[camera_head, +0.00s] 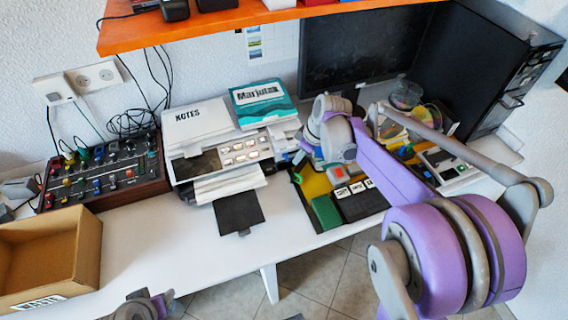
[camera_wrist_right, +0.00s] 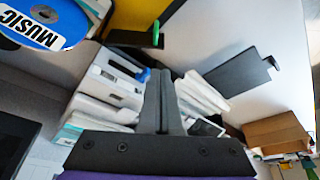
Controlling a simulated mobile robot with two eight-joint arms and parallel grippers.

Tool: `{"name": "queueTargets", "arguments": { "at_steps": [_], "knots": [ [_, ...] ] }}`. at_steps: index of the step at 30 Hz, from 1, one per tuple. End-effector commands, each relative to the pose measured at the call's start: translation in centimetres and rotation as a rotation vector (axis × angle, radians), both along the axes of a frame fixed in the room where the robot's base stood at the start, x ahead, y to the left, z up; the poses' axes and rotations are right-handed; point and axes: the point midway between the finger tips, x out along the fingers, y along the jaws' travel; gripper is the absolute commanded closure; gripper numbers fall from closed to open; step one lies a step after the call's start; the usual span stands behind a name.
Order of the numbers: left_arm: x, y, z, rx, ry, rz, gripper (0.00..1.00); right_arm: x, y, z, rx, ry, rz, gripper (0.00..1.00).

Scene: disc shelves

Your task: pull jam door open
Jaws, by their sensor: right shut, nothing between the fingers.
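The white printer (camera_head: 215,160) stands on the desk with a row of buttons on its front and sheets of paper on top and in front. It also shows in the right wrist view (camera_wrist_right: 108,85). I cannot pick out its jam door clearly.
A cardboard box (camera_head: 60,250) and a mixer board (camera_head: 100,172) stand left. A green box (camera_head: 325,212) and a blue MUSIC disc (camera_wrist_right: 40,28) lie right. An orange shelf (camera_head: 200,27) hangs above.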

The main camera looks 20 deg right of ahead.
Motion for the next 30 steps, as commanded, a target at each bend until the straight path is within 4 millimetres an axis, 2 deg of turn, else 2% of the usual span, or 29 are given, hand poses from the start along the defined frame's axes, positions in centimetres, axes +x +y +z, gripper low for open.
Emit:
{"name": "queueTargets", "arguments": {
  "at_steps": [9, 15, 21, 30],
  "knots": [
    [-0.1, 0.0, -0.6, 0.000, 0.002, 0.000, 0.50, 1.5, 1.0, -5.2, -0.003, -0.001, 0.001, 1.00],
    [-0.2, 0.0, -0.8, 0.000, 0.003, 0.000, 0.50, 2.3, 1.6, -8.0, -0.003, -0.001, 0.000, 1.00],
    [-0.2, 0.0, -0.9, 0.000, 0.003, 0.000, 0.50, 2.6, 1.8, -9.1, -0.003, -0.001, -0.001, 1.00],
    [-0.2, 0.0, -0.8, 0.000, 0.003, 0.000, 0.50, 2.6, 1.8, -9.1, -0.003, -0.001, -0.001, 1.00]
  ]
}}
